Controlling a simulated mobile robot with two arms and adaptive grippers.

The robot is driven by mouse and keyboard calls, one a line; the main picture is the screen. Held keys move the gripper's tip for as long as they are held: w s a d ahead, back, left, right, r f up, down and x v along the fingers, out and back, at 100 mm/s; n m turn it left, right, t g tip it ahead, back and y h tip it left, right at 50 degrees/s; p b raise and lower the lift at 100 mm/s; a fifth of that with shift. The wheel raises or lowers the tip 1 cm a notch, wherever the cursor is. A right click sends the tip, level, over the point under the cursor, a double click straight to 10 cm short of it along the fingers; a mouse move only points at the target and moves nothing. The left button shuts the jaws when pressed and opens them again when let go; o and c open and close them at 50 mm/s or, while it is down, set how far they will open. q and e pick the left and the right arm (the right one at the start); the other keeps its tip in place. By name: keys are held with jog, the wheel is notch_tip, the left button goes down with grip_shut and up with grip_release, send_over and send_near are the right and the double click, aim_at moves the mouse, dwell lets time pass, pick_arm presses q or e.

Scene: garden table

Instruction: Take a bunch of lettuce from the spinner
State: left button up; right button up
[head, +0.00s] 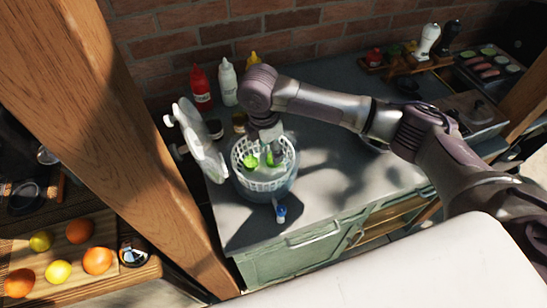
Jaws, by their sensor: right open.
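The spinner (262,184) is a round bowl with a white slotted basket inside, standing near the left end of the grey counter. Green lettuce (250,161) shows inside the basket. A white round lid (200,140) stands tilted open at the spinner's left. My right gripper (268,156) points down into the basket, beside the lettuce; it is open, and its fingertips are partly hidden by the basket and lettuce. Whether it touches the leaves I cannot tell. My left gripper is not in view.
Red (202,88) and white (228,82) bottles stand behind the spinner against the brick wall. Small jars (214,128) sit close behind it. A wooden post (125,130) rises at the left. The counter (335,165) to the spinner's right is mostly clear.

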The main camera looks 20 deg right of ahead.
jog(key=f+p, duration=0.1)
jog(key=f, duration=0.2)
jog(key=shift+d+f+p, duration=0.25)
jog(key=shift+d+p, duration=0.1)
jog(key=shift+f, duration=0.6)
jog(key=shift+w, duration=0.1)
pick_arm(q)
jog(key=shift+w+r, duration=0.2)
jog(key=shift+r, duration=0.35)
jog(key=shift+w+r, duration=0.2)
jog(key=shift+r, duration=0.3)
pick_arm(e)
jog(key=c, duration=0.5)
